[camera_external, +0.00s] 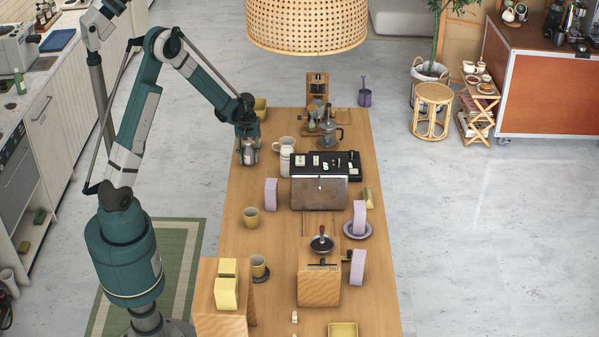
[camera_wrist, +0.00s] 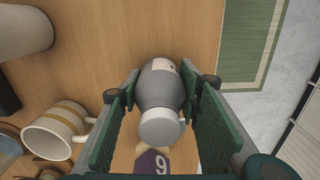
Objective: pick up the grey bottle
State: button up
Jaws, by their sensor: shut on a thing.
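The grey bottle (camera_wrist: 158,92) sits between the two green finger pads of my gripper (camera_wrist: 165,110) in the wrist view. It has a light grey cap and a pale label patch, partly seen. My gripper is shut on it. In the external view my gripper (camera_external: 247,135) points down at the left edge of the wooden table, and the grey bottle (camera_external: 248,156) shows below it, partly hidden by the fingers. I cannot tell whether the bottle touches the table.
A cream jug (camera_external: 286,155) stands just right of the bottle; a banded mug (camera_wrist: 58,130) shows in the wrist view. A wicker lamp (camera_external: 307,25) hangs above.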

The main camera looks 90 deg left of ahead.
aim_at(248, 141)
jog(key=shift+r, duration=0.15)
jog(key=shift+r, duration=4.85)
